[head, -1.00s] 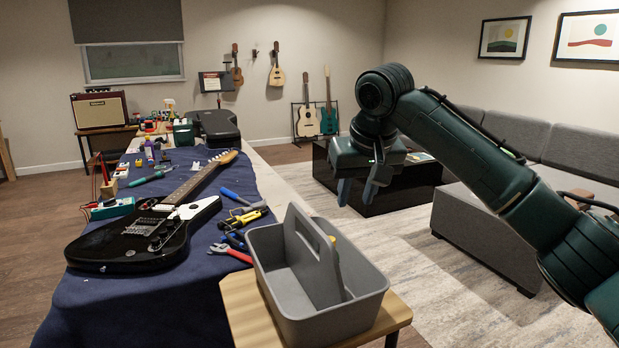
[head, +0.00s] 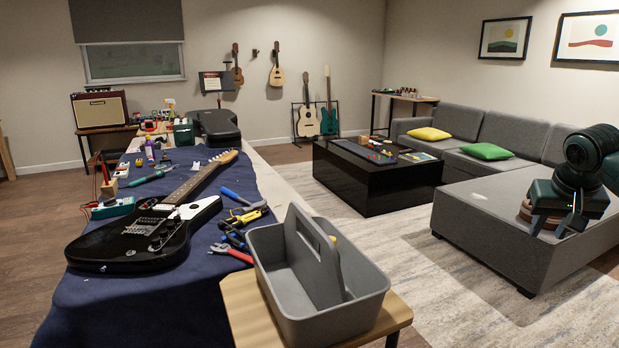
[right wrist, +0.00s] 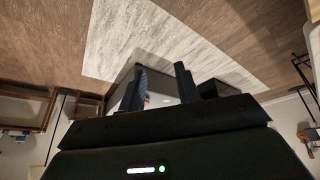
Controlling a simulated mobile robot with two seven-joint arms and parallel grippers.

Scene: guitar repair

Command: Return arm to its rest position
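My right gripper (head: 555,224) is at the far right of the head view, in front of the grey sofa and well clear of the worktable. Its fingers point down. In the right wrist view my right gripper (right wrist: 162,86) has its two dark fingers apart with nothing between them. My left gripper is not in the head view. The rest of the right arm is mostly cut off by the right edge.
A grey tool caddy (head: 374,292) stands on a wooden stand (head: 238,306) beside the blue-covered worktable (head: 100,310). A black electric guitar (head: 120,247) and several tools lie on the worktable. A black coffee table (head: 366,190) and the sofa (head: 480,236) stand to the right. The rug (head: 395,255) is clear.

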